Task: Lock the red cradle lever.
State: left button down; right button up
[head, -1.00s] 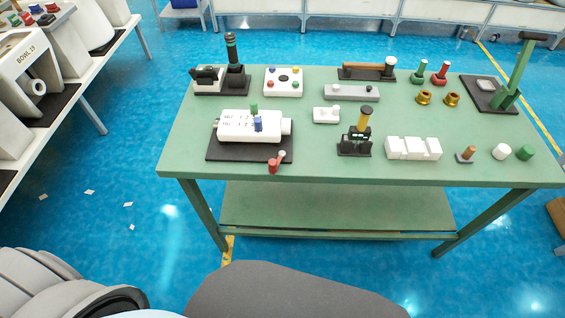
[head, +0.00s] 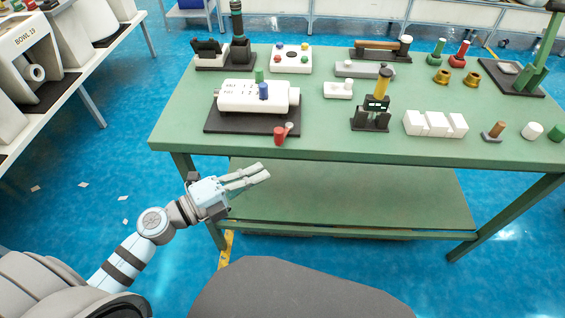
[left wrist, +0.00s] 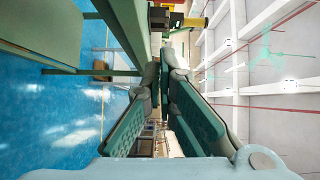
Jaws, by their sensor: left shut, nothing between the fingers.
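The red cradle lever (head: 280,135) sticks out at the front right corner of the black cradle base (head: 225,122) on the green table. A white cylinder (head: 240,94) with printed marks and green and blue knobs on top lies in the cradle. My left gripper (head: 266,172) is shut and empty, in front of the table's front edge and below the lever, apart from it. In the left wrist view its fingers (left wrist: 165,75) come together beside the table edge (left wrist: 125,30). The lever cannot be made out there. My right gripper is not in view.
The green table (head: 330,125) also bears a black stand with a yellow handle (head: 381,85), white blocks (head: 435,123) and several small tools. Its front edge lies between my left gripper and the lever. A lower shelf (head: 350,200) sits underneath.

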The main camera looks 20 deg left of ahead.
pick_arm(q)
jog(key=shift+s+d+r+m+h, duration=0.15)
jog(key=shift+d+r+m+h, duration=0.15)
jog(key=shift+r+m, duration=0.1)
jog(key=p+x, duration=0.1)
jog(key=x, duration=0.9)
jog(key=a, duration=0.2)
jog(key=w+a+b, duration=0.1)
jog(key=shift+w+a+f, duration=0.2)
jog(key=shift+a, duration=0.2)
jog(key=shift+d, duration=0.1)
